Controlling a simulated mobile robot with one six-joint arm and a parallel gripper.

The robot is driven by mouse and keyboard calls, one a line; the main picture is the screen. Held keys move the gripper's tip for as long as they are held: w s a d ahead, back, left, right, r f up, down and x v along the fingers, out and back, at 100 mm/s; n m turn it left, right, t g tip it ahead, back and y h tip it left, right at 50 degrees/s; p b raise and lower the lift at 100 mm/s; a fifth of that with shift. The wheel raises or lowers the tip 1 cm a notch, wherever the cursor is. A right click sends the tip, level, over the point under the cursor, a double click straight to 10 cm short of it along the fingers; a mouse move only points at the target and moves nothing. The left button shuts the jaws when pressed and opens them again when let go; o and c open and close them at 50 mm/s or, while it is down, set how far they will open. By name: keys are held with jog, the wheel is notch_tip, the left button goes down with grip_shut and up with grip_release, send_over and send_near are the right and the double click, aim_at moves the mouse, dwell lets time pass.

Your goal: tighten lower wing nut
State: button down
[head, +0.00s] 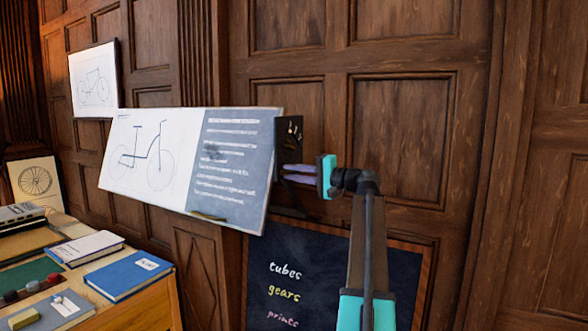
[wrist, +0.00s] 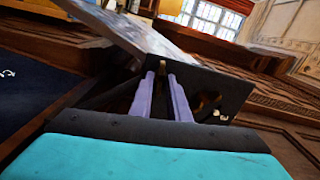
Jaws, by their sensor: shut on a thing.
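The tilted drafting board (head: 158,160) shows a bicycle drawing and a blue-grey text panel. A black bracket plate (head: 289,140) with pale marks stands at its right edge; it also shows in the wrist view (wrist: 228,88). My gripper (head: 287,174) comes from the right, its lavender fingers at the lower part of the plate. In the wrist view the fingers (wrist: 163,68) are close together and shut on the lower wing nut, which they mostly hide. A small brass-coloured bit shows by the fingertips. The nut's angle cannot be made out.
A dark chalkboard (head: 325,275) with coloured words hangs below the bracket. A desk at the lower left holds books, including a blue one (head: 128,275). Another bicycle drawing (head: 93,80) is at the upper left. Wood panelling (head: 410,130) stands behind my arm.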

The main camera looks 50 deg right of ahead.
jog(key=shift+d+m, duration=0.1)
jog(key=shift+m, duration=0.3)
jog(key=c, duration=1.7)
grip_release()
jog(key=shift+c, duration=0.2)
jog(key=b+v, duration=0.2)
jog(key=v, duration=1.1)
jog(key=shift+s+b, duration=0.3)
jog(key=shift+s, duration=0.1)
